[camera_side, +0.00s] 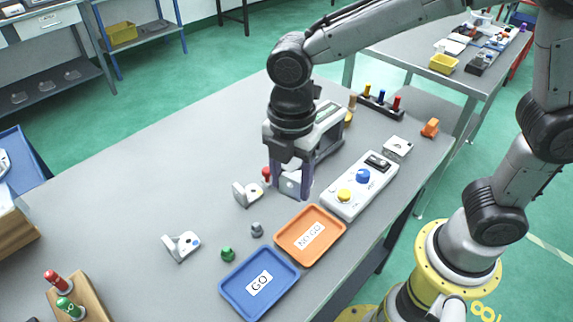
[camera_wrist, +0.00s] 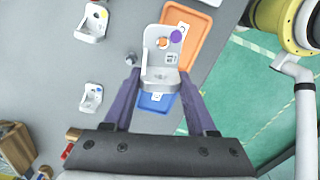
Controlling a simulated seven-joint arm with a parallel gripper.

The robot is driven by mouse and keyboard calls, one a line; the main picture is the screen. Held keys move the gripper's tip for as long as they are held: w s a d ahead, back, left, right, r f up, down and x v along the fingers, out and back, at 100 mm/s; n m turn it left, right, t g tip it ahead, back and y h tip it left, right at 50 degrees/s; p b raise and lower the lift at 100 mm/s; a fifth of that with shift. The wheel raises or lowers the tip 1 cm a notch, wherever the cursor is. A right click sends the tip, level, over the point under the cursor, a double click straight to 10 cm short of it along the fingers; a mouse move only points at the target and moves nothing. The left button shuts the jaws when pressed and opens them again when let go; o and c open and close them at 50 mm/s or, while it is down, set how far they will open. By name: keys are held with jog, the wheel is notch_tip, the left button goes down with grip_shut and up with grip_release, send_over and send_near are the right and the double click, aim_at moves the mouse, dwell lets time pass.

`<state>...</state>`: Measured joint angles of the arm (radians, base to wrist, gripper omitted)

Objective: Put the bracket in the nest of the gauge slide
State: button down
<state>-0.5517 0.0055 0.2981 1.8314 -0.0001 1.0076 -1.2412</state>
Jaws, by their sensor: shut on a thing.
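My gripper (camera_side: 291,192) is shut on a pale bracket (camera_side: 290,183) and holds it above the grey table. In the wrist view the bracket (camera_wrist: 160,62) sits between the purple fingers (camera_wrist: 158,80), its upright plate showing an orange spot, a purple spot and a small dark mark. Two similar brackets stand on the table, one (camera_side: 247,194) just left of my gripper and one (camera_side: 182,246) further left. I cannot clearly make out the gauge slide or its nest; a grey and green device (camera_side: 328,122) behind my gripper is partly hidden by it.
An orange NO-GO tray (camera_side: 325,252) and a blue GO tray (camera_side: 228,296) lie near the front edge. A control box (camera_side: 345,208) with yellow and blue knobs stands right of my gripper. Small red, grey and green (camera_side: 228,254) pieces stand nearby.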

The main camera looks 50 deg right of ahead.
jog(key=d+r+m, duration=0.2)
jog(key=d+r, duration=0.1)
jog(key=d, duration=1)
send_over(285, 167)
jog(key=shift+m, duration=0.3)
jog(key=f, duration=0.6)
jog(key=s+f, duration=0.1)
jog(key=f, duration=0.2)
jog(key=shift+f, duration=0.15)
jog(key=shift+w+f, duration=0.5)
jog(key=shift+f, duration=1.5)
jog(key=shift+f, duration=0.2)
jog(key=shift+c, duration=1)
grip_release()
